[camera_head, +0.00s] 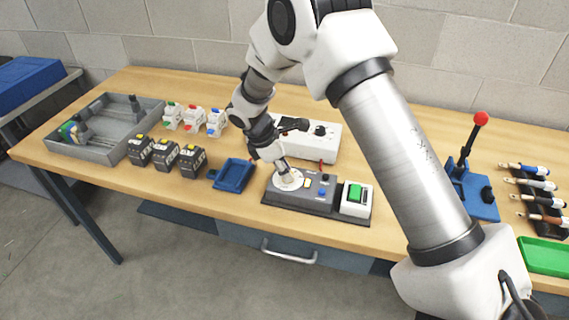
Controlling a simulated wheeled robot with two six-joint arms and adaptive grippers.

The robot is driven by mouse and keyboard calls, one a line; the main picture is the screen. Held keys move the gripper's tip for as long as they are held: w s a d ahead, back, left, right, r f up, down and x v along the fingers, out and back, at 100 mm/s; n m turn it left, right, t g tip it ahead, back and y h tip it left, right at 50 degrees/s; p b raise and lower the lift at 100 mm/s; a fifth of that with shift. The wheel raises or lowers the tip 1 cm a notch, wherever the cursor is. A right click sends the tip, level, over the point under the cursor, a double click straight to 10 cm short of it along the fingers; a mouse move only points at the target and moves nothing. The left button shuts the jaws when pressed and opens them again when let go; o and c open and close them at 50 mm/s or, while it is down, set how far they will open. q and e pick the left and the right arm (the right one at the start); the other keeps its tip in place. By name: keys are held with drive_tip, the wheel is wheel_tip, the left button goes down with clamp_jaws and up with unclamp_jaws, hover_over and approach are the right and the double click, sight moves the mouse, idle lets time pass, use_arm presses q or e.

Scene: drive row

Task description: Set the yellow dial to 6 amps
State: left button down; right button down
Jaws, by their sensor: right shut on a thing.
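A dark control box (328,204) stands near the front edge of the table, with a round white scale plate (277,182) on its left part. My right gripper (285,178) reaches down onto the middle of this plate and is shut on the dial there. The gripper's fingers hide the dial, so its colour and pointer do not show. The numbers on the plate are too small to read. A small yellow patch (307,183) shows just right of the plate. My left gripper is not in view.
A white box with a black knob (320,130) stands behind. Several dark blocks (166,156) and a grey bin (95,150) are further left. A red-knobbed lever (480,119) stands right of my arm.

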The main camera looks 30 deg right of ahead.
drive_tip(key=shift+m+g+p, duration=0.5)
drive_tip(key=shift+m+p, duration=0.3)
drive_tip(key=shift+m, duration=0.4)
drive_tip(key=shift+d+f+m+g+y+p, duration=0.15)
drive_tip(key=shift+m+g+y+p, duration=0.25)
drive_tip(key=shift+m, duration=0.7)
drive_tip(key=c, duration=0.9)
unclamp_jaws()
drive_tip(key=shift+w, duration=0.1)
drive_tip(key=v, duration=1.2)
